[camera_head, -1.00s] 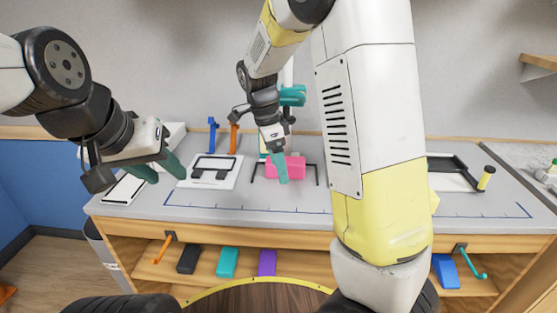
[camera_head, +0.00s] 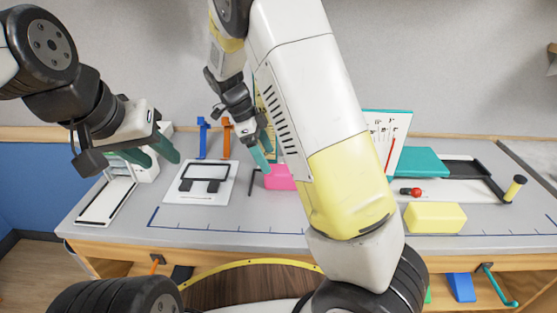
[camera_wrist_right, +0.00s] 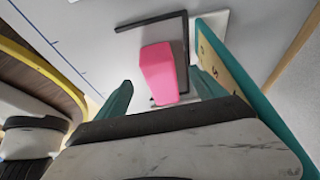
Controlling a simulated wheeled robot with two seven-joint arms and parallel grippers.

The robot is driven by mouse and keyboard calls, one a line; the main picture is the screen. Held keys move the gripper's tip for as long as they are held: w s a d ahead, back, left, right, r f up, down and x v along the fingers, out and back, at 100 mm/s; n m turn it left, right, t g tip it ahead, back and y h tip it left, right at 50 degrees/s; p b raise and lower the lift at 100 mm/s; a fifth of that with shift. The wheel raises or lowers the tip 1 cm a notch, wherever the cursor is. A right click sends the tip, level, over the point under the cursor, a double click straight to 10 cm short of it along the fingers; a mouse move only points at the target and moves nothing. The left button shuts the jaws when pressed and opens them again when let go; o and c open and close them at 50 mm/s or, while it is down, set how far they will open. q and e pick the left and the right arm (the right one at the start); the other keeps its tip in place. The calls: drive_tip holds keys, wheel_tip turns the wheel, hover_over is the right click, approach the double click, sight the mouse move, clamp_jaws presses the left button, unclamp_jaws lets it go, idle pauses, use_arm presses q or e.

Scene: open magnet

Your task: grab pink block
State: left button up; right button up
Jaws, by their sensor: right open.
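The pink block (camera_head: 278,178) sits on the grey tabletop, partly hidden in the head view by my right arm. In the right wrist view the pink block (camera_wrist_right: 157,72) stands beside a black angled bar, ahead of the gap between my fingers. My right gripper (camera_head: 262,152) is above and just left of the block in the head view. In the right wrist view my right gripper (camera_wrist_right: 160,90) has its teal fingers wide apart, one on each side of the block's line, with nothing held. My left gripper (camera_head: 160,158) is open and empty above the left of the table.
A black frame (camera_wrist_right: 155,20) lies around the block. A teal-edged board (camera_wrist_right: 225,75) stands close to one right finger. A white panel (camera_head: 207,182), a blue post (camera_head: 202,138) and an orange post (camera_head: 227,138) are to the left. A yellow block (camera_head: 435,218) lies at the right.

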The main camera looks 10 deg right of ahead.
sight(275, 174)
drive_tip(key=x, duration=0.7)
drive_tip(key=shift+s+a+f, duration=0.1)
drive_tip(key=shift+f, duration=0.25)
drive_tip(key=c, duration=1.4)
